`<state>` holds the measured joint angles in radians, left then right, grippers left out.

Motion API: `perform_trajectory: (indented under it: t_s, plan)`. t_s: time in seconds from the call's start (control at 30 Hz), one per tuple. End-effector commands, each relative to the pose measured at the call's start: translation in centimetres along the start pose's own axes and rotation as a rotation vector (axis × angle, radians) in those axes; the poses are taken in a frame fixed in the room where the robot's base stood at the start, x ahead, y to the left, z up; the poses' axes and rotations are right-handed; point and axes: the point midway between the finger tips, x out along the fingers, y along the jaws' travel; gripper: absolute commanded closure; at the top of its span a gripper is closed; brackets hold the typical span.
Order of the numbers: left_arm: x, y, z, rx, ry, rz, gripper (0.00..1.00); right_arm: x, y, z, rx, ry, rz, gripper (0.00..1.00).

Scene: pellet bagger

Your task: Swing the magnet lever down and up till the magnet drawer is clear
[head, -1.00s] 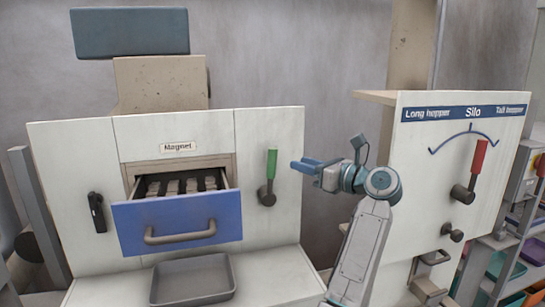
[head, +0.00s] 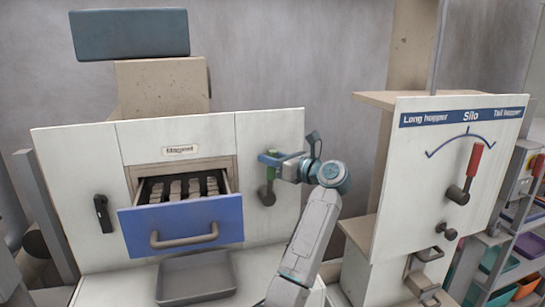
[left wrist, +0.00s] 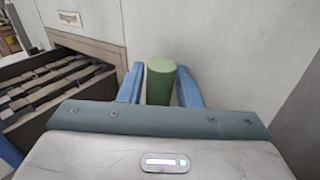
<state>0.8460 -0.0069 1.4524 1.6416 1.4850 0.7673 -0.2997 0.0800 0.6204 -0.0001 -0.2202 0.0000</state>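The magnet lever is a green handle (head: 270,167) on a dark pivot, pointing up on the front of the machine, right of the drawer. My left gripper (head: 281,158) is at the lever's upper end. In the left wrist view the green handle (left wrist: 160,82) stands between the two blue fingers (left wrist: 159,88), with narrow gaps beside it; the gripper looks open around it. The blue-fronted magnet drawer (head: 183,225) is pulled out. Several grey bars with pale pieces show inside it. My right gripper is not in view.
A grey tray (head: 196,292) stands below the drawer. A black handle (head: 103,213) is on the machine's left panel. The silo panel (head: 430,175) with its red lever (head: 475,160) stands to the right, beside a shelf of coloured bins (head: 498,260).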

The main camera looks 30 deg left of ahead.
Motion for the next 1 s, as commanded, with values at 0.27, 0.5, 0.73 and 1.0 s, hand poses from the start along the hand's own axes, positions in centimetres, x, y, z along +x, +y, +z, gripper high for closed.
perform_trajectory:
  t_s: [0.27, 0.5, 0.73, 1.0]
  plan:
    - [0.0, 0.0, 0.0, 0.0, 0.0, 0.0, 1.0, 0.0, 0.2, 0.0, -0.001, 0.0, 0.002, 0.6]
    - [-0.1, -0.1, -0.1, 0.007, -0.005, 0.0, 1.0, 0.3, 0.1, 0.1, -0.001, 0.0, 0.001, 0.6]
    - [-0.7, -1.0, -0.5, 0.07, -0.047, 0.003, 1.0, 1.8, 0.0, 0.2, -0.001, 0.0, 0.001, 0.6]
    - [-2.1, -3.2, -1.3, 0.24, -0.162, 0.01, 1.0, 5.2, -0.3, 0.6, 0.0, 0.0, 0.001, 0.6]
